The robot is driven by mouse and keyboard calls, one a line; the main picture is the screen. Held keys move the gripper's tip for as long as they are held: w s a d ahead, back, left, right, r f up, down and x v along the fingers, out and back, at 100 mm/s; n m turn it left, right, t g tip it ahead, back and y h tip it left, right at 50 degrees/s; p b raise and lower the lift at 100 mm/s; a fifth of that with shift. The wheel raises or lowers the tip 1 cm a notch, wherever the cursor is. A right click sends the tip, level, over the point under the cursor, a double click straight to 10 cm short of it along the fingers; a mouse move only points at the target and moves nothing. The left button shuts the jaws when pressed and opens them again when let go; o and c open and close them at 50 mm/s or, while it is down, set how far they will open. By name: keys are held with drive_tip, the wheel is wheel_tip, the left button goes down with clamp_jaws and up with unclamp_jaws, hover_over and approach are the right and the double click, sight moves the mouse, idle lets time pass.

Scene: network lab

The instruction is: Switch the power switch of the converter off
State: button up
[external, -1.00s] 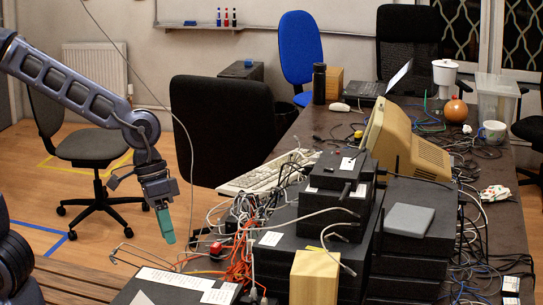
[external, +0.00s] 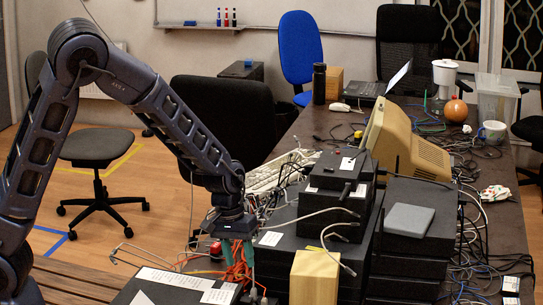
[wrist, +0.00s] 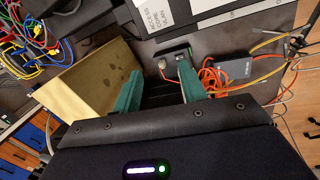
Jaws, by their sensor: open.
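My gripper (external: 237,252) points down over the cluttered near end of the table in the external view, among orange cables. Its two teal fingers also show in the wrist view (wrist: 160,90), spread apart with nothing held between them. A small dark box with a pale label (wrist: 236,70) lies just beyond the right finger, with orange cables beside it; it may be the converter, but I cannot be sure. I cannot make out the power switch.
A pale wooden block (external: 314,278) stands right of my gripper and shows in the wrist view (wrist: 90,76). Stacked black boxes (external: 412,235) rise further right. A labelled dark panel (external: 165,290) lies at the front. Loose cables crowd the area.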

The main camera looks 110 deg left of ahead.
drive_tip(key=shift+n+g+y, duration=0.3)
drive_tip(key=shift+n, duration=0.5)
drive_tip(key=a+f, duration=0.1)
drive_tip(key=f, duration=0.4)
drive_tip(key=a+f, duration=0.2)
drive_tip(key=f, duration=0.3)
drive_tip(key=a+f, duration=0.2)
drive_tip(key=f, duration=0.3)
drive_tip(key=shift+s+a+f, duration=0.1)
drive_tip(key=shift+a+f, duration=0.1)
drive_tip(key=shift+a, duration=0.05)
